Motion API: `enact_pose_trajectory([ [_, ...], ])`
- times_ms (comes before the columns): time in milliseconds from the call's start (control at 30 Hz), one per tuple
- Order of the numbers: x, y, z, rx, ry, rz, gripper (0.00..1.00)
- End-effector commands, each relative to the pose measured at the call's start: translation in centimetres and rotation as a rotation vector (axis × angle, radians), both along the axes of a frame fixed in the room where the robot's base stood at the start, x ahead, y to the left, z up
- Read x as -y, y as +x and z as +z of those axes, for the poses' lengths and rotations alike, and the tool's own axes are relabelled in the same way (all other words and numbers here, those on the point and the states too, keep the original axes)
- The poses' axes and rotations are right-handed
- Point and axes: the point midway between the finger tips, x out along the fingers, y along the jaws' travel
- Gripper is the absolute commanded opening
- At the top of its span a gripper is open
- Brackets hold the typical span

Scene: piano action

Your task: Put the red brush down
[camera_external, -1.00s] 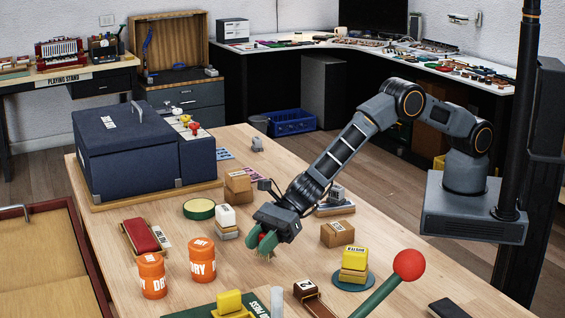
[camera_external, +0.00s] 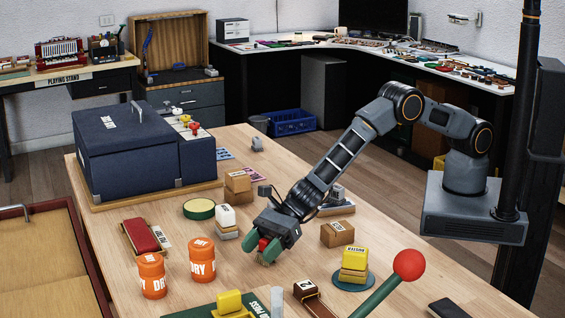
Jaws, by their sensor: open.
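The red brush (camera_external: 266,248) is on the wooden table (camera_external: 310,240), near the middle, its pale bristle end at the table top. My gripper (camera_external: 262,248) is right at it, pointing down, with its green fingers on either side of the red part. The jaws are open. The fingers and the gripper body partly hide the brush, and I cannot tell whether a finger touches it.
Two orange DRY jars (camera_external: 202,260) and a red block on a wooden tray (camera_external: 143,236) stand to the left. A white-topped block (camera_external: 226,218) is behind left. A cardboard box (camera_external: 338,234) and yellow blocks (camera_external: 354,262) are to the right. A red ball-topped green lever (camera_external: 408,265) rises in front.

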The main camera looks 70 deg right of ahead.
Motion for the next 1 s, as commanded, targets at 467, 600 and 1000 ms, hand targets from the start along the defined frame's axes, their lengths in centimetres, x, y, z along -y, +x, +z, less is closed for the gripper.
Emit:
enact_pose_trajectory([
  [467,2.2,-0.9,1.3,0.001,0.001,-0.001,0.55],
  [600,4.4,-1.7,2.3,0.0,0.001,-0.002,0.55],
  [1000,9.4,-3.8,4.5,0.001,0.001,-0.001,0.55],
])
